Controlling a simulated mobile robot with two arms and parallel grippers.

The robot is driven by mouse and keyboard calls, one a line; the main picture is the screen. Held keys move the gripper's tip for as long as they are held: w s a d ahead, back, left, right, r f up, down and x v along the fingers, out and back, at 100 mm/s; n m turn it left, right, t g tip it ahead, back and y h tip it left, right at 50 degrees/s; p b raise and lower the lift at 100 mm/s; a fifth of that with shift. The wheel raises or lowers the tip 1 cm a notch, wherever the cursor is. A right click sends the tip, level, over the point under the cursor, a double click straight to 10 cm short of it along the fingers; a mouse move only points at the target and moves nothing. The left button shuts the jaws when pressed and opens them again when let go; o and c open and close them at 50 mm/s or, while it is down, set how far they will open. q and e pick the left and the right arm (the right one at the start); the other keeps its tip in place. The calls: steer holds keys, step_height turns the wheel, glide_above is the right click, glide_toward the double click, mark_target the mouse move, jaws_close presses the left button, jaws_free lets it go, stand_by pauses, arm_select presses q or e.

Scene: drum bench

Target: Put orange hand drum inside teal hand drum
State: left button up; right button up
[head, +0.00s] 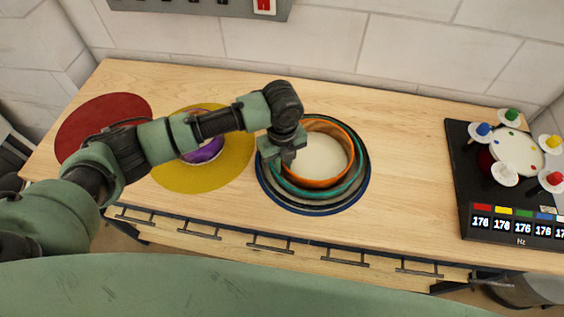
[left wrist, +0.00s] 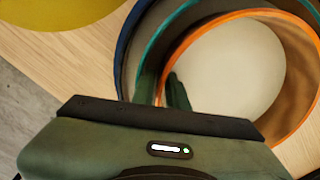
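The orange hand drum (head: 348,141) is a round drum with an orange rim and a pale head; it also shows in the left wrist view (left wrist: 301,24). It sits within the ring of the teal hand drum (head: 354,184), whose teal rim shows around it at the left and lower right. How deep it sits is hard to tell. The teal rim also shows in the left wrist view (left wrist: 163,33). My left gripper (head: 288,158) points down at the left rim of the orange drum. Its dark fingers (left wrist: 175,92) are by that rim; their grip is unclear. My right gripper is out of view.
A larger blue-rimmed drum (head: 313,212) surrounds the teal one. A yellow disc (head: 190,180) with a purple drum (head: 208,152) and a red disc (head: 92,118) lie to the left. A black panel (head: 462,180) with coloured knobs stands at right. Bare wood lies between.

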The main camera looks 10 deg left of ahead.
arm_select(q)
steer(key=shift+r, duration=0.1)
steer(key=shift+r, duration=0.4)
step_height(320, 180, up, 11)
steer(key=shift+f+b, duration=0.2)
steer(key=shift+b, duration=1.05)
steer(key=shift+r, duration=0.55)
